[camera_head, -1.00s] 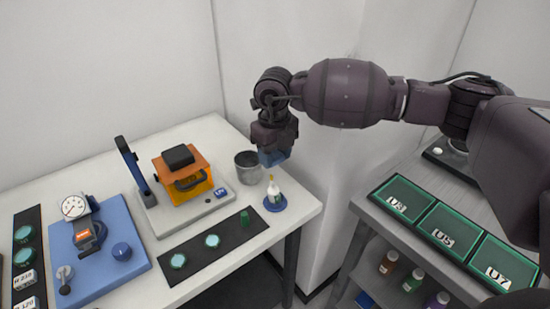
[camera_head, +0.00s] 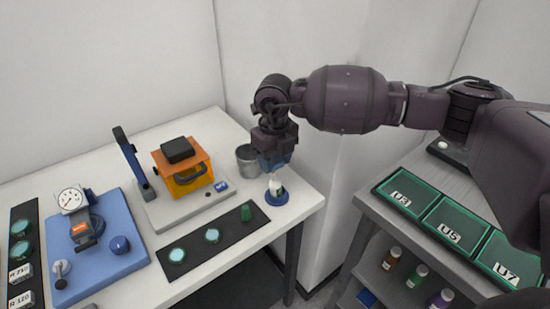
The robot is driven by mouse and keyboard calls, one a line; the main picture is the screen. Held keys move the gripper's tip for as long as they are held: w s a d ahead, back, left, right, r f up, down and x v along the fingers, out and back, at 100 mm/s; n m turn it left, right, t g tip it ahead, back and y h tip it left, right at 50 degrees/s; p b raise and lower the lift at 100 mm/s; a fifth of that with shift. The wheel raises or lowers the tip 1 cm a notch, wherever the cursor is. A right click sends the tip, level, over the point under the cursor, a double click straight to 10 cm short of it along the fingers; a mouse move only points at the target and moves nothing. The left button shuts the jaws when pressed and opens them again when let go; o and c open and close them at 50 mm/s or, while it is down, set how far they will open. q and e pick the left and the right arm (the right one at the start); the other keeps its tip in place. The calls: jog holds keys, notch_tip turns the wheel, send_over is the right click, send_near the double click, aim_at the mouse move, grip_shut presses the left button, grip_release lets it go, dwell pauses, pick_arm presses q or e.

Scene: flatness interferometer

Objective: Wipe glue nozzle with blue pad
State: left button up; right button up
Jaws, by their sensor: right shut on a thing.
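The glue bottle (camera_head: 274,184) is white with a green label and stands upright on a round blue base (camera_head: 277,198) near the table's right corner. My right gripper (camera_head: 272,165) points down directly over the bottle and is shut on the blue pad (camera_head: 277,161). The pad is at the top of the bottle and hides its orange nozzle. I cannot tell whether pad and nozzle touch. My left gripper is not in view.
A grey metal cup (camera_head: 248,161) stands just behind the bottle. An orange and yellow device (camera_head: 187,182) sits on a grey base to the left. A black strip (camera_head: 192,249) with green discs lies in front. Green trays (camera_head: 449,226) lie on the right-hand bench.

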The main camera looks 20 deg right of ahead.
jog(key=shift+f, duration=0.1)
dwell(0.6)
jog(key=shift+f, duration=0.3)
dwell(0.7)
jog(key=shift+a, duration=0.35)
jog(key=shift+d, duration=0.2)
jog(key=shift+d, duration=0.45)
jog(key=shift+a, duration=0.1)
jog(key=shift+a, duration=0.6)
jog(key=shift+d, duration=0.25)
